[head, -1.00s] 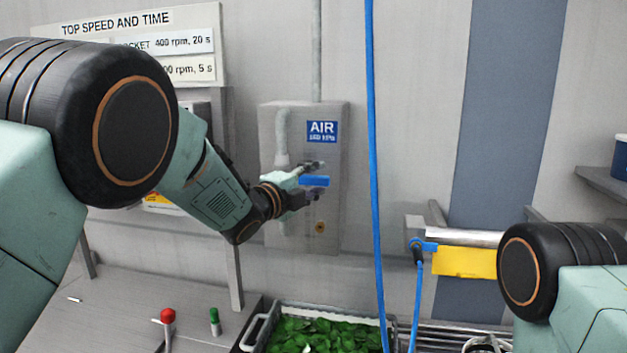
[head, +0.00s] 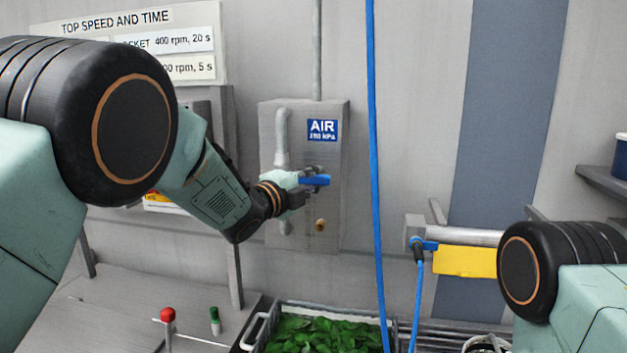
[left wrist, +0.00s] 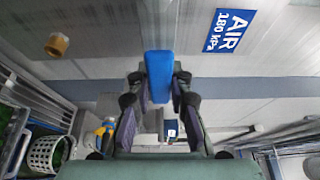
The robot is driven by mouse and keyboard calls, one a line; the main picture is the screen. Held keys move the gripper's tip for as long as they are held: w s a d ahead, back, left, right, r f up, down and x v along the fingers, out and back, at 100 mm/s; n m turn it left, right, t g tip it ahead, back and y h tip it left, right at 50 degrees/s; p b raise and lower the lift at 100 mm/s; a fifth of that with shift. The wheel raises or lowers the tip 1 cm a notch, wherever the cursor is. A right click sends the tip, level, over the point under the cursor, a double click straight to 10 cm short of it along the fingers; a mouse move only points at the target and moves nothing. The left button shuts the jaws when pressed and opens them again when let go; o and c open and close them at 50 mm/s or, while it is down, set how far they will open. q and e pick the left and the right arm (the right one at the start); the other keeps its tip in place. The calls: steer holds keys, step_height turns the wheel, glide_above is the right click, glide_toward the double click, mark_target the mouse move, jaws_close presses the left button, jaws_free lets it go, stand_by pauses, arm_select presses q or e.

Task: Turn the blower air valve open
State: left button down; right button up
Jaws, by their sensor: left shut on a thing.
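The blower air valve's blue handle (head: 315,180) is on the grey wall panel, below the blue AIR sign (head: 322,130). It points to the right, roughly level, in the head view. My left gripper (head: 308,181) is at the handle, and its fingers are shut on it. In the left wrist view the blue handle (left wrist: 159,72) stands between the two fingers of the left gripper (left wrist: 160,88). The gripper hides the valve body. My right gripper is not in view; only part of my right arm shows at lower right.
A brass fitting (head: 320,226) sits on the panel below the valve. A blue hose (head: 374,170) hangs just right of the panel. A crate of greens (head: 325,335) stands below. A red-knobbed lever (head: 168,315) and a green-topped one (head: 215,318) are at lower left.

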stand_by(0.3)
arm_select(q)
steer(key=r+n+b, duration=0.1)
steer(key=n+t+b, duration=0.1)
steer(key=shift+a+r+n, duration=0.1)
steer(key=shift+r+n, duration=0.25)
steer(key=shift+n, duration=0.05)
steer(key=shift+a+r+n+t+b, duration=0.25)
steer(key=shift+r+n+t+b, duration=0.35)
steer(key=shift+n, duration=0.5)
steer(key=shift+w+a+r+n+t+b, duration=0.1)
steer(key=shift+a+r+n+t+b, duration=0.1)
steer(key=shift+r+n, duration=0.3)
steer(key=shift+w+a+r+n+t+b, duration=0.15)
steer(key=shift+r+n, duration=0.15)
steer(key=shift+n, duration=0.4)
steer(key=shift+s, duration=0.1)
steer(key=c, duration=1.2)
jaws_free()
steer(key=shift+r, duration=0.15)
